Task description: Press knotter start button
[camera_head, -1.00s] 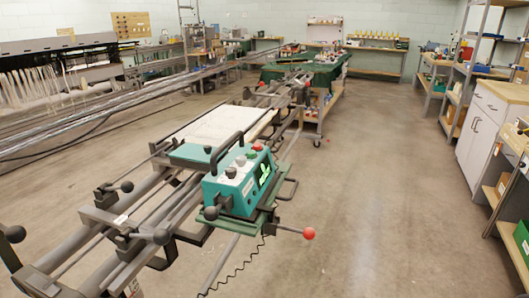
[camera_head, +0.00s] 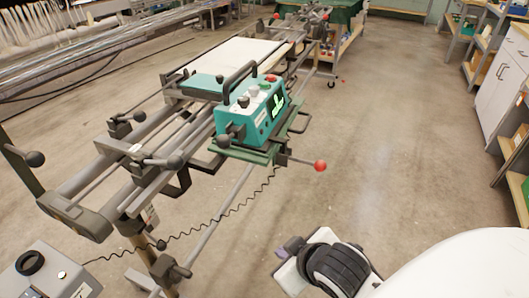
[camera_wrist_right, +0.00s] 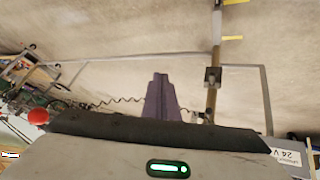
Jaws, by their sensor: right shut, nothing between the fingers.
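The knotter is a teal box (camera_head: 238,124) with a black carry handle and a lit green display (camera_head: 278,106), on a green plate across the frame rails. My left gripper is not in view.
A red-balled lever (camera_head: 320,166) sticks out right of the knotter. A coiled black cable (camera_head: 205,234) runs to a grey box (camera_head: 48,278) at bottom left. Steel rails and clamps (camera_head: 120,160) lie left. Open floor (camera_head: 390,150) and cabinets (camera_head: 505,80) are on the right.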

